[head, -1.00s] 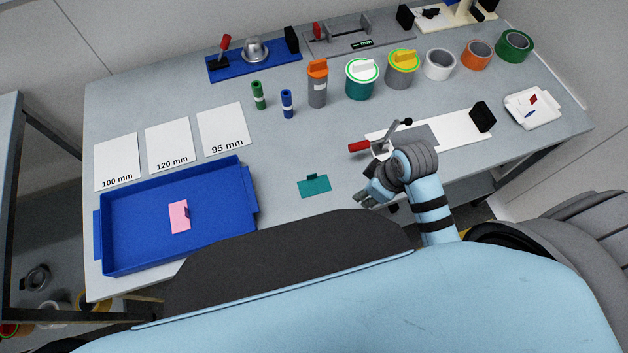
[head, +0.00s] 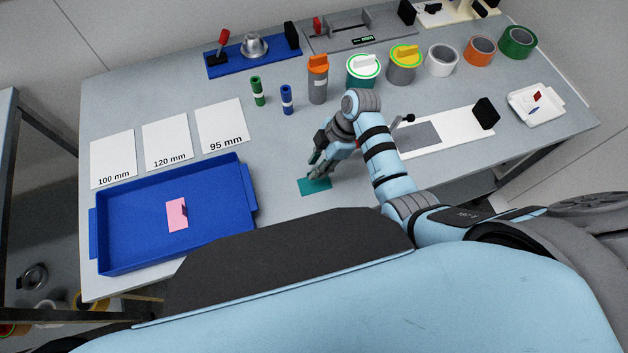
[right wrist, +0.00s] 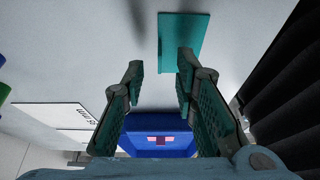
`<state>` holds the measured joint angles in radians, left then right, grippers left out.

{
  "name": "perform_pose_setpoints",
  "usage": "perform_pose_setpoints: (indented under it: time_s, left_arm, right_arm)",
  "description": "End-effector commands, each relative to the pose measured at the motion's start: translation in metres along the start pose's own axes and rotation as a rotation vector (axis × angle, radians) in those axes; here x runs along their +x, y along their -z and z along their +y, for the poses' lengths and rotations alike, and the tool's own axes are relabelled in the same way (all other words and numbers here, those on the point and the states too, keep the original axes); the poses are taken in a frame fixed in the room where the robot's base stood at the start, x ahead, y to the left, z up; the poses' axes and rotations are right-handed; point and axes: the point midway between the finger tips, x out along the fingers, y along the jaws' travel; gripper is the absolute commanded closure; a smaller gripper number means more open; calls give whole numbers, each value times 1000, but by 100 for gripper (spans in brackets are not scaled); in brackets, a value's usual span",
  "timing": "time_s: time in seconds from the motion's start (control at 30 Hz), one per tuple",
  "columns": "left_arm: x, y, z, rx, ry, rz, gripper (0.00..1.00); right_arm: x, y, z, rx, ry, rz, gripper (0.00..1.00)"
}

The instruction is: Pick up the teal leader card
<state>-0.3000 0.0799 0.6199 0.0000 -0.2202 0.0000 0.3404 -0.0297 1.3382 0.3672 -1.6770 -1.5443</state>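The teal leader card (head: 312,188) lies flat on the grey table, right of the blue tray. In the right wrist view the card (right wrist: 183,35) is at the top, partly behind one fingertip. My right gripper (head: 318,172) is just above the card in the head view and hides its far part, including the small dark tab. In the right wrist view my right gripper (right wrist: 160,62) has its two fingers apart with nothing between them. Whether a finger touches the card cannot be told. My left gripper is not in view.
The blue tray (head: 248,185) holds a pink card (head: 177,214) and also shows in the right wrist view (right wrist: 155,127). White sheets marked in mm lie behind it. Green (head: 257,91) and blue (head: 287,99) cylinders, canisters and tape rolls stand farther back. A white board (head: 465,130) lies at right.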

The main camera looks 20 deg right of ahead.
Motion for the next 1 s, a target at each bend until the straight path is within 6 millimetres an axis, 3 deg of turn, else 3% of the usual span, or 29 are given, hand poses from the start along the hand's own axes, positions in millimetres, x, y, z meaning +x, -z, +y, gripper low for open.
perform_pose_setpoints:
  time_s: [0.1,0.2,0.33,0.5,0.87,1.0]
  left_arm:
    - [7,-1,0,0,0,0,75]
    - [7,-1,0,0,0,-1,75]
    - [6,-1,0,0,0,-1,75]
    - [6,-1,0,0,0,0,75]
    - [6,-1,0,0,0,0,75]
    - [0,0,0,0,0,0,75]
  right_arm:
    - [23,0,0,1,1,0,73]
    - [27,0,0,1,0,-1,73]
    - [26,0,0,1,-1,-1,73]
    - [26,0,0,1,-1,-1,99]
    - [25,0,0,1,-1,-1,100]
    - [10,6,1,-1,-3,-1,100]
